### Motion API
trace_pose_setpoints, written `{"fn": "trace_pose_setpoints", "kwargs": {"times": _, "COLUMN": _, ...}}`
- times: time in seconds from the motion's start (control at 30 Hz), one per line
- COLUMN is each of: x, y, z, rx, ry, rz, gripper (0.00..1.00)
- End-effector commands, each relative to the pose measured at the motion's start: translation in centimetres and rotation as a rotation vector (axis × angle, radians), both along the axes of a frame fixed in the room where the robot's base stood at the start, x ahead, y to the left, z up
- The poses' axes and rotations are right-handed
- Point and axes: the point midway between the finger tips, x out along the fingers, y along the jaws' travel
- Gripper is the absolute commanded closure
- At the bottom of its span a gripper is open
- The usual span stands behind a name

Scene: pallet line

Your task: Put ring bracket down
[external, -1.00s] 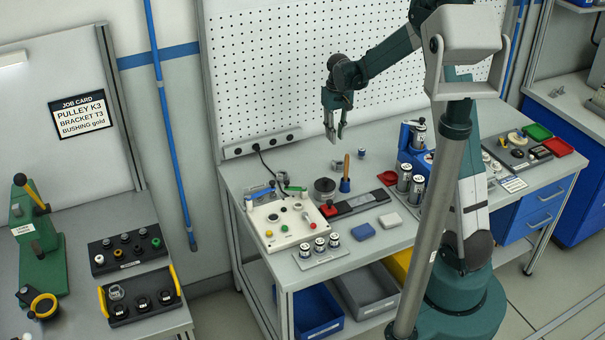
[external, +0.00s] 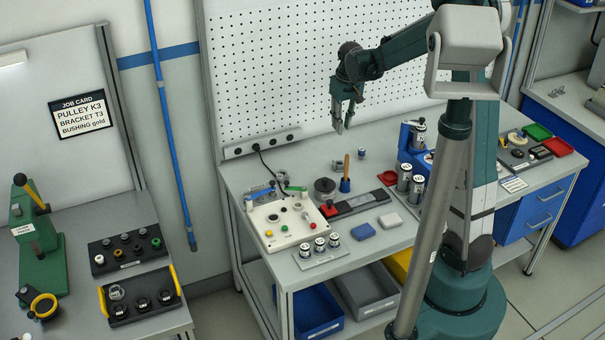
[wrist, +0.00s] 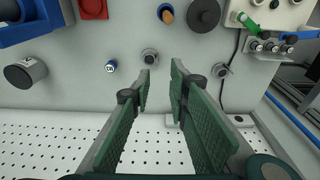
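My gripper (external: 344,124) hangs above the rear of the bench, near the pegboard. The wrist view also shows my gripper (wrist: 160,82) with its fingers apart and nothing between them. A small grey ring-shaped part (wrist: 149,57) stands on the bench just beyond the fingertips; it also shows in the external view (external: 337,164), below my gripper. A second grey ring-shaped part with a tab (wrist: 222,70) lies to its right in the wrist view. I cannot tell for certain which one is the ring bracket. Neither touches my fingers.
A small labelled cylinder (wrist: 110,66) stands left of the ring parts in the wrist view. A wooden-handled tool (external: 346,172) and a dark round part (external: 324,186) stand nearby. The pegboard (external: 300,70) rises behind the bench. Bare bench lies around the nearer ring part.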

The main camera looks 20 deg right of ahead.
Motion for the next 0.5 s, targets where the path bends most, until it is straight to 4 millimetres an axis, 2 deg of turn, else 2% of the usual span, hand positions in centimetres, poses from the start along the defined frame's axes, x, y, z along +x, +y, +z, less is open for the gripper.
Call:
{"fn": "trace_pose_setpoints", "kwargs": {"times": 0.2, "x": -3.2, "y": 0.4, "z": 3.1, "rx": -0.001, "ry": -0.051, "rz": 0.000, "gripper": 0.82}}
{"fn": "trace_pose_setpoints", "kwargs": {"times": 0.5, "x": -7.7, "y": 0.9, "z": 6.6, "rx": -0.002, "ry": -0.121, "rz": 0.000, "gripper": 0.82}}
